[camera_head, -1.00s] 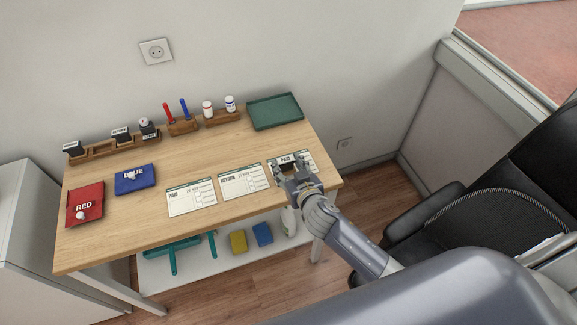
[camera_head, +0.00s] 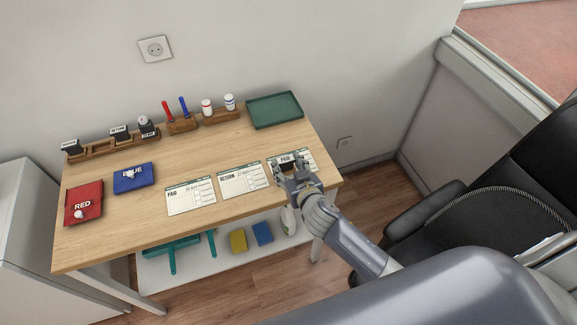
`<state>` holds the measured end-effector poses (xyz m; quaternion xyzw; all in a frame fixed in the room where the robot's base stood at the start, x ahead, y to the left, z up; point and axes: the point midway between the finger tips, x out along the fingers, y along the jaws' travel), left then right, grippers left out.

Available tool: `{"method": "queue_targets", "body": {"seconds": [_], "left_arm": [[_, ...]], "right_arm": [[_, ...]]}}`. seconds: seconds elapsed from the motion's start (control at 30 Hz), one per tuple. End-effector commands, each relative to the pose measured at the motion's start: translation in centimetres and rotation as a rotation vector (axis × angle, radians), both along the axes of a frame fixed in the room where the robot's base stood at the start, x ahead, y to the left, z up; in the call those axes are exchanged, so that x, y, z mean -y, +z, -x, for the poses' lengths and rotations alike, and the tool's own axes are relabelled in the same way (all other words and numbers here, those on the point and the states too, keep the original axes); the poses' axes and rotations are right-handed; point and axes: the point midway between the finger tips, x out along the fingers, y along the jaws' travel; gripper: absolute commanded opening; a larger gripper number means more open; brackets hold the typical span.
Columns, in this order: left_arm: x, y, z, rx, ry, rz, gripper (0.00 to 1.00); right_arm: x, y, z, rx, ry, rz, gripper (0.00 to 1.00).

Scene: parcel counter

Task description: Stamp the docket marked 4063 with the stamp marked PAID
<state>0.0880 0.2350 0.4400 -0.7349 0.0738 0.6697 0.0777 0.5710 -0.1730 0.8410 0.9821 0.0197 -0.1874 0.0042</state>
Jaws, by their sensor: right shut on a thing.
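My right gripper (camera_head: 286,173) is shut on a dark stamp (camera_head: 285,160) whose light label appears to read PAID. The stamp is over the rightmost docket (camera_head: 306,162), at the table's right end. The gripper and stamp hide much of that docket, and I cannot tell whether the stamp touches it. The left docket (camera_head: 191,197) is headed PAID and the middle docket (camera_head: 242,181) is headed RETURN. The docket numbers are too small to read surely. My left gripper is out of view.
A wooden stamp rack (camera_head: 97,150) with several stamps stands at the back left. A red pad (camera_head: 84,203) and a blue pad (camera_head: 133,179) lie left of the dockets. Pens, two bottles and a green tray (camera_head: 275,110) line the back. A black chair (camera_head: 480,200) is at right.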

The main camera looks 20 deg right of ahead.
Motion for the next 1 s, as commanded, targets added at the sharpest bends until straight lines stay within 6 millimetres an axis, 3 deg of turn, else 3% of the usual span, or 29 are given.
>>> {"method": "queue_targets", "body": {"seconds": [0.5,1.0], "left_arm": [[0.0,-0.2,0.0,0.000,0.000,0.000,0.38],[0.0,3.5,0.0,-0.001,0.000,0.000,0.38]], "right_arm": [[0.0,-0.6,0.2,-0.007,-0.001,0.000,0.00],[0.0,3.6,0.1,-0.003,-0.001,0.000,0.00]]}}
